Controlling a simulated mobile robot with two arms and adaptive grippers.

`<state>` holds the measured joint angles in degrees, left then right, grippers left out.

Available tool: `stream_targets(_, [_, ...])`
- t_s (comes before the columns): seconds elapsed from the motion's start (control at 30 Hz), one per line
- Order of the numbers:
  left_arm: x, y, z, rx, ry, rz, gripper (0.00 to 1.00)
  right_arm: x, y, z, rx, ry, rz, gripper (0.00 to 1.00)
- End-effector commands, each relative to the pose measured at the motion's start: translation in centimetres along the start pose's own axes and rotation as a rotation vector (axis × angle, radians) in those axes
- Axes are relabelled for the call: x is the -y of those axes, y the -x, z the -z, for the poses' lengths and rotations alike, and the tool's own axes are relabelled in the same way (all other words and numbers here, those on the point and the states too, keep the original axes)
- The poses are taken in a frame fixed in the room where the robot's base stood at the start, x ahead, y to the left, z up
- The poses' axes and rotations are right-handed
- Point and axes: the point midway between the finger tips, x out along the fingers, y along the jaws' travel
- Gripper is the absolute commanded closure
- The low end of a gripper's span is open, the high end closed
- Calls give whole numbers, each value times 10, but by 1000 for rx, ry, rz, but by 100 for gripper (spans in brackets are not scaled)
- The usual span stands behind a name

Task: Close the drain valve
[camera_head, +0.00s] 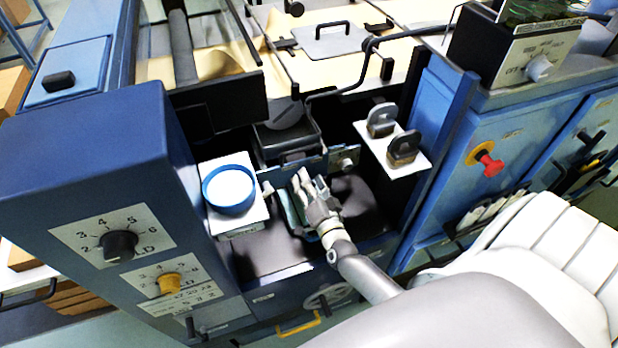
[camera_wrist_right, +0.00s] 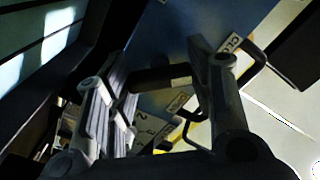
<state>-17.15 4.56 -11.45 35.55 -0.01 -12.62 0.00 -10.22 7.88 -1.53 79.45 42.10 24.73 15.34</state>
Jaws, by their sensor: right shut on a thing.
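My right gripper (camera_head: 305,187) reaches into the dark bay between the blue cabinets, beside a small blue plate. In the right wrist view its two fingers (camera_wrist_right: 160,90) stand either side of a dark bar (camera_wrist_right: 160,79), which looks like the drain valve's lever. The gripper is shut on this dark lever. A white label starting "CLO" (camera_wrist_right: 233,42) sits on the blue panel beside the right finger. In the head view the gripper hides the lever, and I cannot read its angle. My left gripper is not in view.
A blue round cup (camera_head: 229,190) stands on a white pad left of the gripper. A grey handwheel (camera_head: 331,296) and a yellow handle (camera_head: 300,325) are below. Knobs face out on the left cabinet (camera_head: 85,150).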

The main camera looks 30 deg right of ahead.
Motion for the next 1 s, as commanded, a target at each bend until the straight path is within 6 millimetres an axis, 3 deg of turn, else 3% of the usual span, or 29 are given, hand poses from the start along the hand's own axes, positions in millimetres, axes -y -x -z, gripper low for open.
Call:
stream_targets(0.63, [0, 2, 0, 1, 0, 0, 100, -1, 1, -2, 4, 53, -2, 74])
stream_targets(0.67, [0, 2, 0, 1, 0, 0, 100, -1, 1, -2, 4, 53, -2, 48])
stream_targets(0.8, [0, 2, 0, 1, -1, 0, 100, -1, 1, -1, 3, 51, -1, 30])
stream_targets(1.0, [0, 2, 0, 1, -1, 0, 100, 0, 0, 0, 1, 50, -1, 29])
